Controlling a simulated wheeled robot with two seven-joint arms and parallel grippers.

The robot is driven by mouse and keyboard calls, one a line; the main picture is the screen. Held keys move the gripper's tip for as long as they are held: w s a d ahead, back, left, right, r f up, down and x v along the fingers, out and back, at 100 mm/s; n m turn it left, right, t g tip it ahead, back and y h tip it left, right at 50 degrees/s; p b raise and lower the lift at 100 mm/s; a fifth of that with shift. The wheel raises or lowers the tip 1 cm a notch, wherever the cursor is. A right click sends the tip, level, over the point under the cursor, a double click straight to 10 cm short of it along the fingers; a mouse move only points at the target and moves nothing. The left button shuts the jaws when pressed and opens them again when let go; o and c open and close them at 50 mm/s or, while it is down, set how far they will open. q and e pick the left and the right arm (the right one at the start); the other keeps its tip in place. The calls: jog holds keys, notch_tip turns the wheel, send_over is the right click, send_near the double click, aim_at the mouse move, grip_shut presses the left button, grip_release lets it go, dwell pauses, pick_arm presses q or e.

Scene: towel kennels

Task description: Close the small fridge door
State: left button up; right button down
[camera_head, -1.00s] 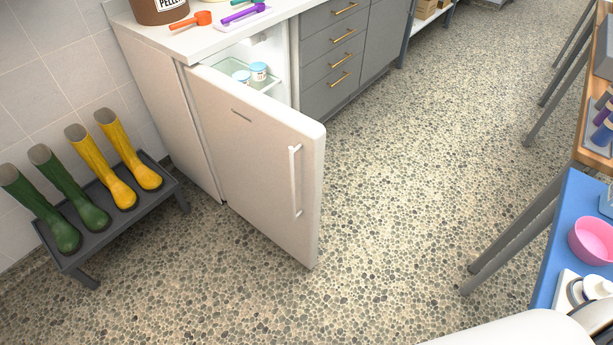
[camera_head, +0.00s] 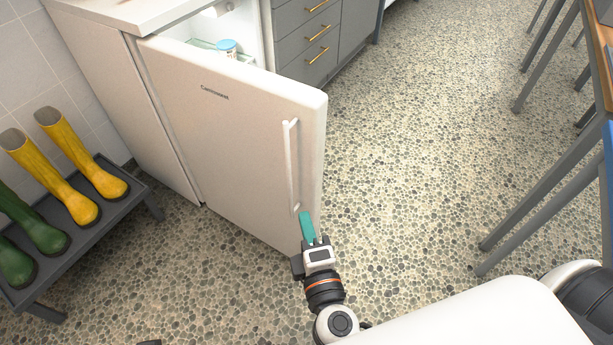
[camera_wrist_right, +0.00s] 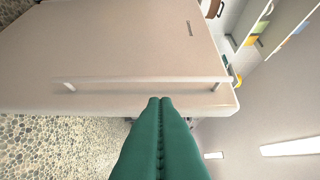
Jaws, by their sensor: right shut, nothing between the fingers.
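The small fridge's white door (camera_head: 228,135) stands wide open, swung out over the floor, with its outer face toward me. Its vertical handle (camera_head: 291,165) is near the free edge. The fridge body (camera_head: 115,95) is behind it under the counter. My right gripper (camera_head: 307,226) is shut and empty, its green fingers at the lower end of the handle, by the door's free edge. In the right wrist view the shut fingers (camera_wrist_right: 163,102) point at the door edge just beside the handle (camera_wrist_right: 140,82); I cannot tell whether they touch. My left gripper is not in view.
A dark rack (camera_head: 85,235) with green and yellow boots stands left of the door. Grey drawers (camera_head: 305,40) adjoin the fridge on its right. Table legs (camera_head: 545,190) stand at the right. The pebbled floor (camera_head: 420,150) between is clear.

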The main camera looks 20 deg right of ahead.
jog(key=p, duration=0.2)
send_near(303, 157)
jog(key=w+a, duration=0.3)
jog(key=w+d+p, duration=0.1)
jog(key=w+d, duration=0.1)
jog(key=d, duration=0.1)
jog(key=shift+w, duration=0.25)
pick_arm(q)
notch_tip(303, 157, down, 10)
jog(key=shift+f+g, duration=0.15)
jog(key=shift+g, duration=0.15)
pick_arm(e)
jog(key=shift+w+d, duration=0.2)
jog(key=shift+d, duration=0.05)
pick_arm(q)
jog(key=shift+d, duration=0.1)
pick_arm(e)
jog(key=shift+d, duration=0.1)
